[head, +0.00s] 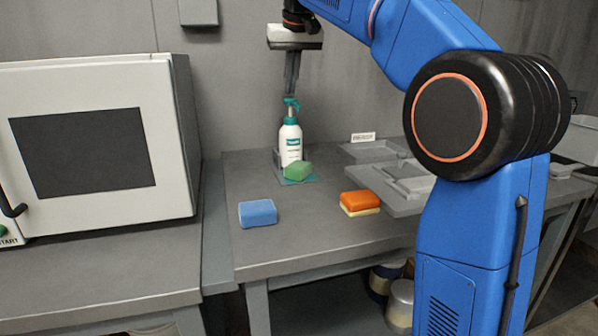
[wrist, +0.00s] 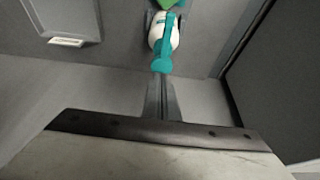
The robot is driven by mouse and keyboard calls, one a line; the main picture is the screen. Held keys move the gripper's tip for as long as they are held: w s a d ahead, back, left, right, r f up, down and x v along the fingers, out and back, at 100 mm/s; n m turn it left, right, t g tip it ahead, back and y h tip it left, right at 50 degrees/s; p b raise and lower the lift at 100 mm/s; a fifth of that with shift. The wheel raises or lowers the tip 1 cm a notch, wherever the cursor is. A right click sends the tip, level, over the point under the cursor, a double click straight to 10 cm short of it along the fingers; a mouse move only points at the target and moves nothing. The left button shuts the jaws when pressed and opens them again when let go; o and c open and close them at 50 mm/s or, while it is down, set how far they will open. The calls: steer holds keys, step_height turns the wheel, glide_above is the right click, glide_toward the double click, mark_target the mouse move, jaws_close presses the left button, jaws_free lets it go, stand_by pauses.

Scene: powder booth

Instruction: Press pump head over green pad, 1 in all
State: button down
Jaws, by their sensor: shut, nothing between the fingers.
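The pump bottle (head: 290,140), white with a teal label, stands upright at the back of the table. Its teal pump head (head: 291,104) is on top; the wrist view shows the pump head (wrist: 162,64) just beyond my fingertips. The green pad (head: 298,171) lies at the bottle's front foot, tilted, and partly shows at the top of the wrist view (wrist: 166,3). My gripper (head: 291,92) is shut and empty, pointing down right above the pump head. I cannot tell whether the fingertips touch it.
A blue sponge (head: 258,213) and an orange sponge (head: 360,203) lie nearer the table's front. A grey tray (head: 405,198) and a small label sign (head: 363,137) are to the right. A white oven-like box (head: 95,140) stands left. The table (head: 290,250) is clear at the front.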

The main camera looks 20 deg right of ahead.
steer(key=shift+f, duration=1.4)
steer(key=shift+r, duration=0.2)
stand_by(0.3)
steer(key=shift+r, duration=1.3)
steer(key=shift+r, duration=2.9)
